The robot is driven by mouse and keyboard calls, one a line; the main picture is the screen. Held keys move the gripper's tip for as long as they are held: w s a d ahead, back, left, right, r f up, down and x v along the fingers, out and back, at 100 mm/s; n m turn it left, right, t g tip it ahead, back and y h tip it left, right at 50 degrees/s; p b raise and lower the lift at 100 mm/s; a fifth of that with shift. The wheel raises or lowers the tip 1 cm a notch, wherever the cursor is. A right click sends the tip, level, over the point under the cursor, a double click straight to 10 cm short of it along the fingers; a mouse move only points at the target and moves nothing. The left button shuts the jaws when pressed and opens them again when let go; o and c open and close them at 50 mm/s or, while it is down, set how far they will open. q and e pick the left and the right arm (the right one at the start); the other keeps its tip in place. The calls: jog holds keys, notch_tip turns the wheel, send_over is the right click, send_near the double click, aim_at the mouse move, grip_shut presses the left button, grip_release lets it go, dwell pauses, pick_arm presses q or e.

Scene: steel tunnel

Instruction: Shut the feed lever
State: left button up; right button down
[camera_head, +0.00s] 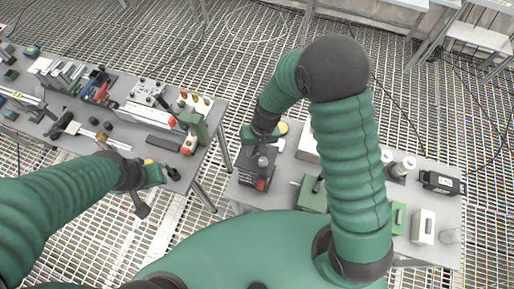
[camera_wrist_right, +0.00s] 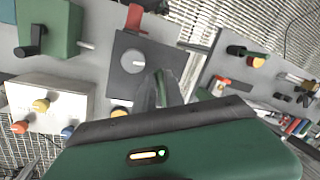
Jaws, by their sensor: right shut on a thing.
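A dark grey box (camera_head: 257,168) with a red-ended part stands at the left end of the right bench. The wrist view shows its face (camera_wrist_right: 122,85) with a round grey dial and a red tab (camera_wrist_right: 135,17). My right gripper (camera_head: 260,143) reaches down to the box's far side. In the right wrist view its fingers (camera_wrist_right: 160,90) are closed at the box's edge, on what seems to be the feed lever; the lever itself is mostly hidden. My left gripper (camera_head: 170,173) hangs near the left bench's front edge, its fingers too small to read.
A green box (camera_head: 311,197) with a black handle stands right of the dark box. A white box with coloured knobs (camera_wrist_right: 48,108) is close by in the wrist view. The left bench (camera_head: 140,148) is crowded with tools and parts. A gap separates the benches.

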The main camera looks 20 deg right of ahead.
jog(key=m, duration=0.1)
jog(key=a+m, duration=0.1)
jog(key=w+m+t, duration=0.1)
jog(key=m, duration=0.1)
jog(key=shift+a+r+p, duration=0.2)
jog(key=shift+r+p, duration=0.05)
jog(key=shift+p, duration=0.05)
jog(key=shift+w+a+m+t, duration=0.25)
jog(key=shift+m+t, duration=0.05)
jog(key=shift+m, duration=0.8)
jog(key=c, duration=1.5)
grip_release()
jog(key=shift+d+f, duration=0.1)
jog(key=shift+f, duration=0.05)
jog(key=shift+o, duration=0.3)
jog(key=shift+f, duration=0.15)
jog(key=shift+s+d+r, duration=0.1)
jog(key=shift+r, duration=0.4)
jog(key=v, duration=1.5)
jog(key=shift+w+r, duration=0.3)
jog(key=shift+r, duration=0.1)
jog(key=shift+f+b, duration=0.1)
jog(key=shift+b, duration=0.2)
